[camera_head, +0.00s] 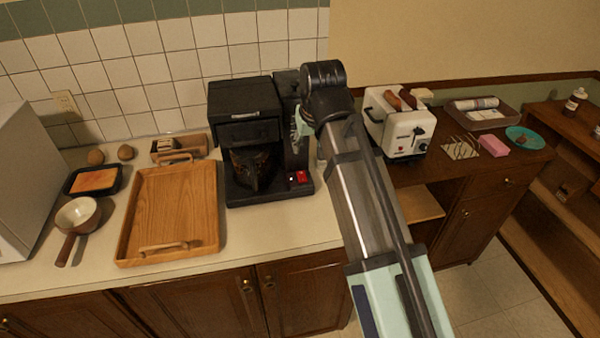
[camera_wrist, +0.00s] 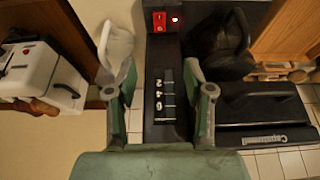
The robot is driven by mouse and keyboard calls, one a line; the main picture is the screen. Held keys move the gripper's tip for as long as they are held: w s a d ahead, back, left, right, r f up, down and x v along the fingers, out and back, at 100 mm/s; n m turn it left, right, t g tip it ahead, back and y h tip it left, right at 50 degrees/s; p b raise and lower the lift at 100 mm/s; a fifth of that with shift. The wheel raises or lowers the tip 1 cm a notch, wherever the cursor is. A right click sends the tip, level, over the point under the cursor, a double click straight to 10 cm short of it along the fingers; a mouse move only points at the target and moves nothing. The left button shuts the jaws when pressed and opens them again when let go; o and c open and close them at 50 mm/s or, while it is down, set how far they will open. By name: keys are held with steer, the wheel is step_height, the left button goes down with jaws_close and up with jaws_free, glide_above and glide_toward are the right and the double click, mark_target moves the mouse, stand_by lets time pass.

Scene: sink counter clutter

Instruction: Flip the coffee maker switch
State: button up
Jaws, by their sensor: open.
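The black coffee maker (camera_head: 240,98) stands on the counter against the tiled wall, with a dark carafe (camera_head: 252,170) inside it. Its red switch (camera_head: 302,176) is at the front right of the base. In the wrist view, the red switch (camera_wrist: 159,21) is at the top, with a small white spot beside it. My gripper (camera_wrist: 152,62) is open and empty there, its fingers apart over the coffee maker's right-hand column, with the switch beyond the fingertips. In the head view, my gripper (camera_head: 303,125) is mostly hidden by my arm, beside that column and above the switch.
A wooden tray (camera_head: 125,215) lies left of the coffee maker, beside a small pan (camera_head: 77,216). A white toaster (camera_head: 398,125) stands on the right-hand counter behind my arm. Bare countertop (camera_head: 290,225) lies in front of the coffee maker.

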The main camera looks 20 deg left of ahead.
mark_target(302, 176)
steer(key=p+x, duration=0.3)
steer(key=x, duration=1.4)
steer(key=shift+r, duration=0.1)
jaws_close()
